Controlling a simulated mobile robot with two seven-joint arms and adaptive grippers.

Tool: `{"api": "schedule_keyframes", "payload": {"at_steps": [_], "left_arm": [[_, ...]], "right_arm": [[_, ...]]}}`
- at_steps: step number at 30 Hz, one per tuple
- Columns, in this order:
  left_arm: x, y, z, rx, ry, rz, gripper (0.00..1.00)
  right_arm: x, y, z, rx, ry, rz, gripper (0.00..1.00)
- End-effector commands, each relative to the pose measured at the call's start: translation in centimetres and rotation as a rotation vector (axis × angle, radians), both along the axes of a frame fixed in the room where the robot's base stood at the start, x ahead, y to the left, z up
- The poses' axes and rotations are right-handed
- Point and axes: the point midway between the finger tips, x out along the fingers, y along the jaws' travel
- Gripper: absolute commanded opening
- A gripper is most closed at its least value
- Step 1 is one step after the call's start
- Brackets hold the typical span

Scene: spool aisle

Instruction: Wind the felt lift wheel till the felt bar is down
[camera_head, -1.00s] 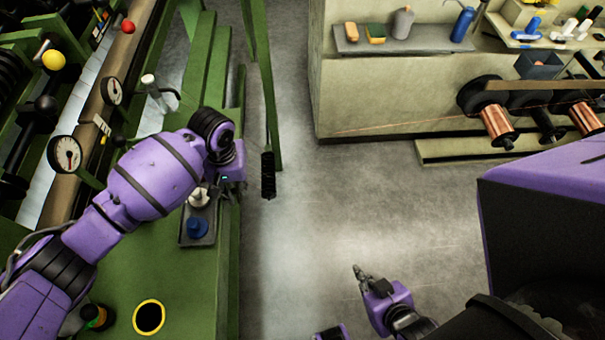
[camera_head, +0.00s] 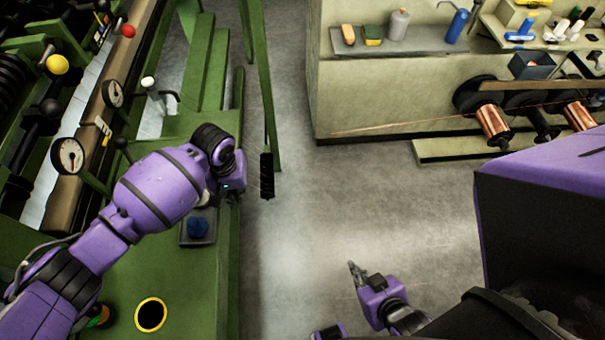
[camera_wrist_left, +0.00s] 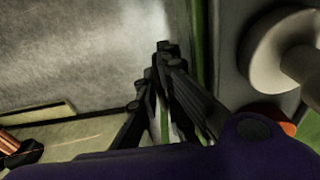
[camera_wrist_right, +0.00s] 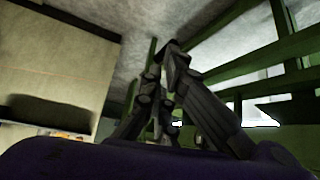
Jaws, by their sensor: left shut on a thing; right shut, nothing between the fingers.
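My left gripper shows in the left wrist view (camera_wrist_left: 162,55), with its dark fingers close together at the machine's aisle-side edge. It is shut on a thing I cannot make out. In the head view its fingers are hidden behind the purple wrist, above the green machine bench (camera_head: 150,265). I cannot pick out the felt lift wheel or the felt bar; the arm covers part of the machine. My right gripper (camera_head: 354,272) is shut and empty over the open floor, and its closed fingers also show in the right wrist view (camera_wrist_right: 170,60).
A grey tray (camera_head: 198,240) with a blue item (camera_head: 198,226) lies beside my left wrist. Two dial gauges (camera_head: 68,155) line the machine. Copper spools (camera_head: 493,122) stand at right. The aisle floor (camera_head: 300,230) is clear.

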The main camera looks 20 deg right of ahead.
Motion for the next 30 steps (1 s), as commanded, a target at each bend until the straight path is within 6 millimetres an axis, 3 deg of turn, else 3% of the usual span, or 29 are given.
{"api": "schedule_keyframes", "payload": {"at_steps": [1, 5, 16, 17, 18, 25, 27, 30], "left_arm": [[-0.1, 0.1, 0.8, -0.005, -0.024, 0.002, 0.00], [-0.1, 0.1, 0.5, -0.020, -0.067, 0.001, 0.00], [-0.2, 0.1, 0.0, -0.024, -0.081, -0.001, 0.00], [-0.2, 0.1, 0.0, -0.024, -0.081, -0.001, 0.10], [-0.2, 0.1, 0.0, -0.024, -0.081, -0.001, 0.14], [-0.3, 0.1, 0.0, -0.025, -0.079, -0.001, 0.14], [-0.3, 0.1, 0.0, -0.025, -0.079, -0.001, 0.14], [-0.3, 0.1, 0.6, -0.026, -0.080, -0.001, 0.14]], "right_arm": [[1.1, 0.2, 1.4, 0.004, -0.025, 0.002, 0.00], [1.6, 0.6, 2.2, 0.011, -0.031, 0.010, 0.00], [0.6, 0.8, 1.3, 0.011, -0.005, 0.022, 0.00], [0.6, 0.7, 1.3, 0.011, -0.004, 0.022, 0.00], [0.6, 0.7, 1.3, 0.010, -0.005, 0.021, 0.00], [0.9, 0.6, 1.6, 0.008, -0.014, 0.017, 0.00], [3.0, 0.9, 2.4, 0.015, -0.051, 0.017, 0.00], [3.3, 1.0, 2.5, 0.016, -0.055, 0.019, 0.00]]}}
